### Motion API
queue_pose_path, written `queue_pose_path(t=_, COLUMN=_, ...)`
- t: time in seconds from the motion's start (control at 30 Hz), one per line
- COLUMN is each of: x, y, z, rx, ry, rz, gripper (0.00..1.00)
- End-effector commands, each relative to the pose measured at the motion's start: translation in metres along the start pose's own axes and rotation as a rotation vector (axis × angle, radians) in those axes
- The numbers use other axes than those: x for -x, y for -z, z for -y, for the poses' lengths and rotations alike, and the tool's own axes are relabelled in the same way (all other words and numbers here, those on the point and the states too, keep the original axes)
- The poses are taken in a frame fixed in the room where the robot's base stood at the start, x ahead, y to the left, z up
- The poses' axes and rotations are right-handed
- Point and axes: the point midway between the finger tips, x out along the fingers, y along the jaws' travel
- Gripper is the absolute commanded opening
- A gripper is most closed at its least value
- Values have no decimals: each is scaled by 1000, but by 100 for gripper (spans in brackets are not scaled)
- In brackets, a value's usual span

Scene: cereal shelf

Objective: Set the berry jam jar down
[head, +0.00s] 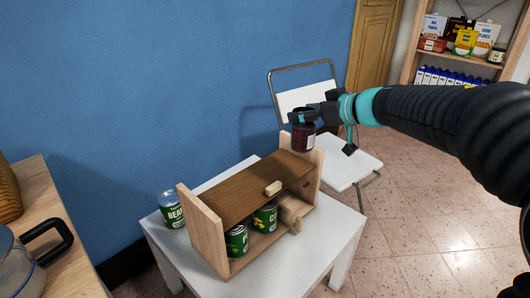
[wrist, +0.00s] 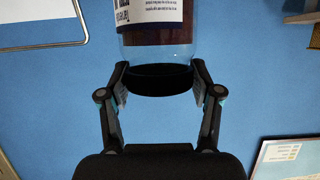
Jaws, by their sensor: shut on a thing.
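The berry jam jar (head: 303,138) is dark red with a black lid and a pale label. My gripper (head: 304,116) is shut on it near the lid. In the wrist view the jar (wrist: 157,35) shows its label upside down, and its lid (wrist: 160,79) is between the two fingers of my gripper (wrist: 160,82). In the head view the jar appears upright at the right end of the small wooden shelf (head: 245,190). Whether it touches the shelf or hangs above or behind it, I cannot tell.
The shelf stands on a white table (head: 315,255). Green cans (head: 236,241) stand in its lower part, and a bean can (head: 171,209) stands left of it. A small wooden block (head: 273,188) is on its front. A white chair (head: 343,165) is behind. The brown board is bare.

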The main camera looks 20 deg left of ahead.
Motion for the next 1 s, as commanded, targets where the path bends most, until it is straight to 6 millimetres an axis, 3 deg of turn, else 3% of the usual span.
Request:
queue_pose_path(t=0.2, x=-47, y=-10, z=21, rx=0, ry=4, rz=0, gripper=0)
queue_pose_path(t=0.4, x=-81, y=-17, z=34, rx=1, ry=1, rz=-1, gripper=0)
queue_pose_path(t=0.67, x=-94, y=-22, z=38, rx=0, ry=-1, rz=-2, gripper=0)
queue_pose_path(t=1.0, x=-108, y=-56, z=38, rx=-1, ry=-2, rz=-2, gripper=0)
